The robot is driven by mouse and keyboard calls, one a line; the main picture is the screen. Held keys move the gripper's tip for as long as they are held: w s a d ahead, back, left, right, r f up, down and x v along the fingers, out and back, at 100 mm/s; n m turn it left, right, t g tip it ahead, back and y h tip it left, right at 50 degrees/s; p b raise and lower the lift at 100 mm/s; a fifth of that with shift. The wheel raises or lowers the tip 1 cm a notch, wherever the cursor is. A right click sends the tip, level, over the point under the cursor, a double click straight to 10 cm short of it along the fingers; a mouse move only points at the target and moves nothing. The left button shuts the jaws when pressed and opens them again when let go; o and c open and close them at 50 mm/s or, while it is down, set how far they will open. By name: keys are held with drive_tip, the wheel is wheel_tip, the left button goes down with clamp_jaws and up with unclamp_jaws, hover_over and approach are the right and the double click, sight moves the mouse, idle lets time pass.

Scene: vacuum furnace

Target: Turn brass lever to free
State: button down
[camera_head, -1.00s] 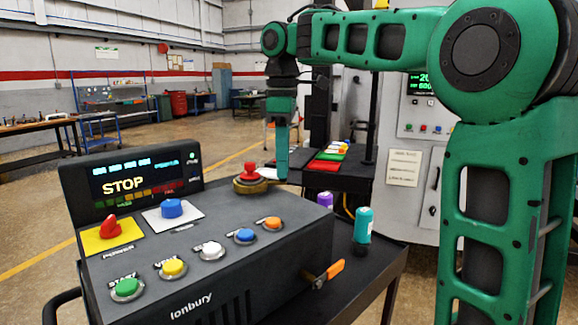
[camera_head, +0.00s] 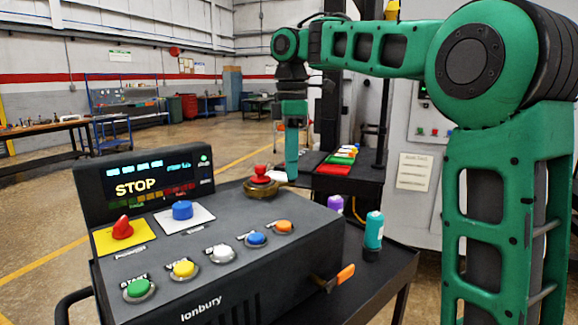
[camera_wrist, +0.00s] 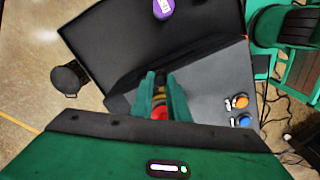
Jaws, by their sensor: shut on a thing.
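The brass lever (camera_head: 262,188) sits at the back right of the control console, around the base of a red mushroom button (camera_head: 262,171). Its arm points right, towards my gripper (camera_head: 291,174), which reaches down from above with its tips at the lever. In the wrist view, my two green fingers (camera_wrist: 161,82) are shut on a small brownish-brass part, which I take for the lever's arm. The red button (camera_wrist: 159,113) shows between the fingers. The fingers hide much of the lever there. The console screen (camera_head: 140,184) reads STOP.
The console top carries a red knob (camera_head: 122,229), a blue button (camera_head: 182,210) and a row of coloured buttons. An orange handle (camera_head: 345,275) sticks out at its right side. A teal bottle (camera_head: 374,232) and a purple one (camera_head: 336,204) stand on the cart beside it.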

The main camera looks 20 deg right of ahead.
drive_tip(key=c, duration=1.7)
unclamp_jaws()
drive_tip(key=shift+w, duration=0.1)
drive_tip(key=shift+r, duration=0.1)
drive_tip(key=shift+w+r, duration=0.1)
drive_tip(key=shift+r, duration=5.15)
